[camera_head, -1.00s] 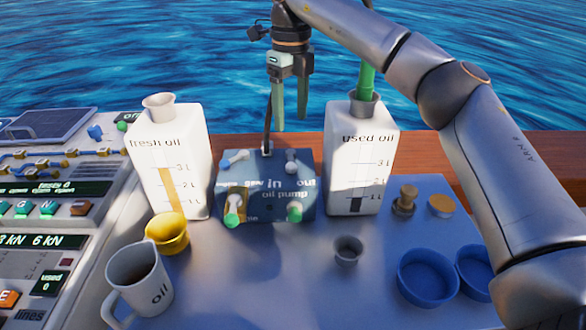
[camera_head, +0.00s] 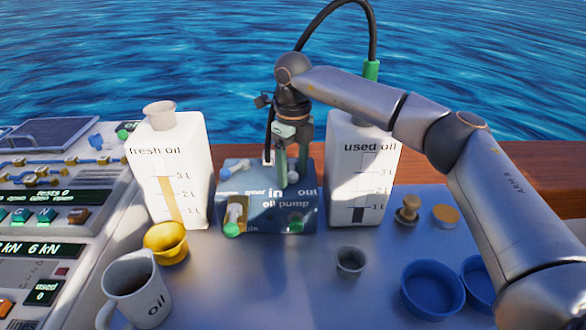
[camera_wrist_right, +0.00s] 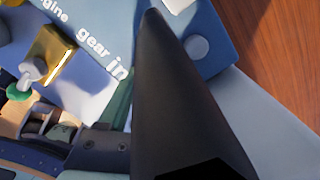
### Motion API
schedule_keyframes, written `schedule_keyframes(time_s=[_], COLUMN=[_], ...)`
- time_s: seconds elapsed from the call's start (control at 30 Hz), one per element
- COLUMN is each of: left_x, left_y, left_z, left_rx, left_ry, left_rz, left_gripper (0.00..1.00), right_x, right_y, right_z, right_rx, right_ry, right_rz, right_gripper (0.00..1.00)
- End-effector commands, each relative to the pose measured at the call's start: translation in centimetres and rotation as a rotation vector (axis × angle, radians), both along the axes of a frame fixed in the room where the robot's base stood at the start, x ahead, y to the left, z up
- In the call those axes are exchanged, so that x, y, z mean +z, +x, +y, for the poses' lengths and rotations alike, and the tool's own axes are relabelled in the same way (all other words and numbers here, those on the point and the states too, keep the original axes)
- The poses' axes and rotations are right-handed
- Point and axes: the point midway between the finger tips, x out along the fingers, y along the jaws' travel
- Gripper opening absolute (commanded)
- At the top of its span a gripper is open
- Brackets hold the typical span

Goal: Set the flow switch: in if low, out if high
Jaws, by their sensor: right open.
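A dark finger hides much of the wrist view. The fresh oil tank (camera_head: 190,150) has a yellow bar near 3 L. The used oil tank (camera_head: 340,165) has a dark bar near 1 L.
A control panel (camera_head: 60,220) lies at the left. The table between mug and bowls is mostly clear.

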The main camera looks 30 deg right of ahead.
Motion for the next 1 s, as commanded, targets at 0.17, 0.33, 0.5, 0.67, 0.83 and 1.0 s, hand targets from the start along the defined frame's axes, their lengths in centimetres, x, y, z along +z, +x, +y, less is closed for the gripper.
schedule_keyframes(time_s=[0.17,0.33,0.5,0.67,0.83,1.0], left_x=[0.02,-0.07,-0.21,-0.28,-0.27,0.01], left_y=[0.0,-0.15,-0.4,-0.51,-0.5,-0.48], left_z=[0.04,0.08,0.11,0.13,0.15,0.15], left_rx=[0.001,0.001,0.001,0.002,0.003,0.003], left_ry=[0.0,0.001,0.001,0.001,0.002,0.002], left_rz=[-0.001,0.002,0.007,0.01,0.01,0.009], left_gripper=[0.0,0.0,0.0,0.0,0.0,0.0], right_x=[0.01,0.03,0.04,0.06,0.08,0.16], right_y=[0.0,0.0,0.0,0.01,0.02,-0.01], right_z=[0.0,0.01,0.03,0.07,0.09,0.03], right_rx=[0.0,0.0,0.001,0.002,0.003,0.021], right_ry=[0.0,0.0,0.0,0.001,0.002,0.003], right_rz=[0.0,0.0,0.0,-0.001,-0.002,-0.001], right_gripper=[0.52,0.33,0.14,0.0,0.0,0.0])
